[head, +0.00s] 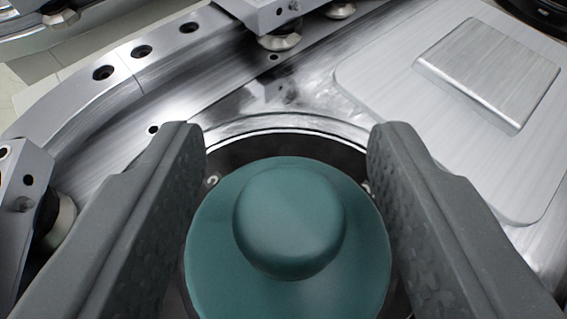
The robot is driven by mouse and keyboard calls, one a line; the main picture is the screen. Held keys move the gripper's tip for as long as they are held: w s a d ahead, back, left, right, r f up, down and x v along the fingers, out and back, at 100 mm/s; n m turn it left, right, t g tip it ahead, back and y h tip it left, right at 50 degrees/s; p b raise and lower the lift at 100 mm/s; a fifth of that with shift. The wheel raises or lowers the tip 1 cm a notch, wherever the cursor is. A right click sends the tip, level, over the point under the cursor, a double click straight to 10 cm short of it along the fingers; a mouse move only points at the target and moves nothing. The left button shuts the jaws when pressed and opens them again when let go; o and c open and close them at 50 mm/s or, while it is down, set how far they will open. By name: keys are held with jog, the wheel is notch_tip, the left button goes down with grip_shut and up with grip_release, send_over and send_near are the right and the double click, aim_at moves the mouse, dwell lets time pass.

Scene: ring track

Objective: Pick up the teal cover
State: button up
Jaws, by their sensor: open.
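The teal cover (290,225) is at the lower middle of the head view. It is a round disc with a raised round knob on top. It sits over a dark round opening (275,148) with a bright metal rim. My gripper (287,135) is open, with one grey finger on each side of the cover. A gap shows between the fingers and the knob. The cover's lower edge is cut off by the picture, and I cannot tell whether the fingers touch its disc.
A curved metal rail (120,75) with bolt holes runs along the upper left. A roller carriage (270,20) stands at the top, and another bracket with a roller (35,205) is at the left. A pale plate with a raised metal block (487,72) lies at the right.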

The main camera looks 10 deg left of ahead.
jog(key=shift+x, duration=0.75)
jog(key=c, duration=1)
jog(key=shift+c, duration=0.2)
jog(key=shift+r, duration=0.1)
